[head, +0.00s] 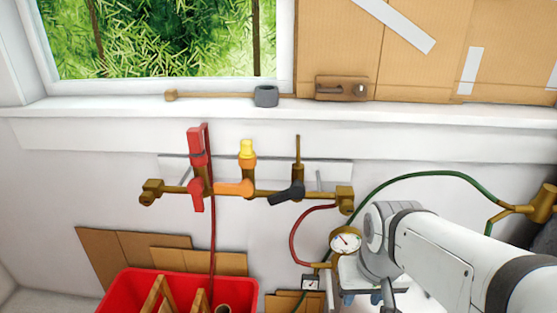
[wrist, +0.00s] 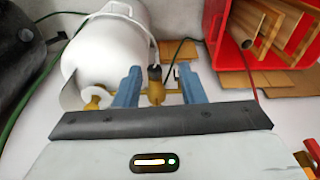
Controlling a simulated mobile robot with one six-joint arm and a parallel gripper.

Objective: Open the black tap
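The black tap (head: 288,193) is a dark lever on the right part of a brass pipe (head: 265,194) on the wall. Its lever slants down to the left. A bare brass stem rises above it. My gripper (head: 361,299) is low and to the right of the tap, partly hidden by my arm, and is clear of it. In the wrist view my gripper (wrist: 158,85) shows two blue fingers spread apart. A brass fitting with a dark top (wrist: 155,88) appears between them; I cannot tell whether they touch it. The tap is not identifiable in the wrist view.
A red tap (head: 196,193) and an orange tap (head: 234,188) sit left on the same pipe. A gauge (head: 345,240) and hoses hang near my arm. A red crate (head: 125,292) stands below left. A white tank (wrist: 105,55) lies beyond my fingers.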

